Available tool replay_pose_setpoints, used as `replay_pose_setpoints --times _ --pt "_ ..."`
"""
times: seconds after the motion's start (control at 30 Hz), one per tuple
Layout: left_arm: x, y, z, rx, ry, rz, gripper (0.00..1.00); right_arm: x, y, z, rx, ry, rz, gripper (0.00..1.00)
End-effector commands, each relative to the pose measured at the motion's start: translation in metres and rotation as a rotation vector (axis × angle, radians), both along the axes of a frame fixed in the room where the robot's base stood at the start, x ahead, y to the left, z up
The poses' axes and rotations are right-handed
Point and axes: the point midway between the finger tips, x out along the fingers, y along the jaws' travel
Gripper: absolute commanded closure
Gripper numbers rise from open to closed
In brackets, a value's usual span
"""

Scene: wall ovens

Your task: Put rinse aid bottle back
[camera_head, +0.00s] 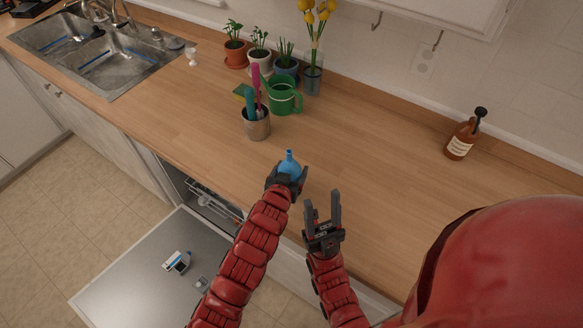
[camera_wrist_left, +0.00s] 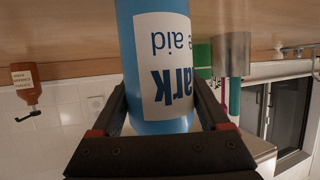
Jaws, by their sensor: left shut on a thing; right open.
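The blue rinse aid bottle (camera_head: 290,163) is at the counter's front part, upright, with its narrow cap upward. My left gripper (camera_head: 287,178) is shut on it. In the left wrist view the bottle (camera_wrist_left: 140,50) fills the space between the fingers, and its white label with blue print appears upside down. Whether its base touches the counter is hidden. My right gripper (camera_head: 322,212) is open and empty, to the right of the bottle near the counter's front edge.
A metal utensil cup (camera_head: 257,127), green watering can (camera_head: 284,97) and potted plants stand behind the bottle. A brown pump bottle (camera_head: 462,138) stands far right. Below, the dishwasher door (camera_head: 130,285) is open, with a small white-and-blue box (camera_head: 177,262) on it. The counter's middle right is clear.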

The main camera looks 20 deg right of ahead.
Motion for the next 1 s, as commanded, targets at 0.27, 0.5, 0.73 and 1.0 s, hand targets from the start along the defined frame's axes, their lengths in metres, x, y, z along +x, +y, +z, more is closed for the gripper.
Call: replay_pose_setpoints --times 0.27,0.5,0.73,1.0 --pt "0.000 0.000 -0.002 -0.001 -0.001 0.000 0.00 0.000 0.000 -0.002 0.000 0.000 0.000 0.50" --pt "0.000 0.000 0.004 -0.001 -0.001 0.000 0.00 0.000 0.000 0.003 0.000 0.000 0.000 0.50" --pt "-0.023 0.016 0.014 -0.002 -0.002 0.000 0.00 0.000 0.000 0.004 0.000 0.000 0.000 0.50" --pt "-0.064 0.044 0.033 0.000 0.001 0.001 0.00 0.000 0.000 0.008 0.000 0.000 0.000 0.50"
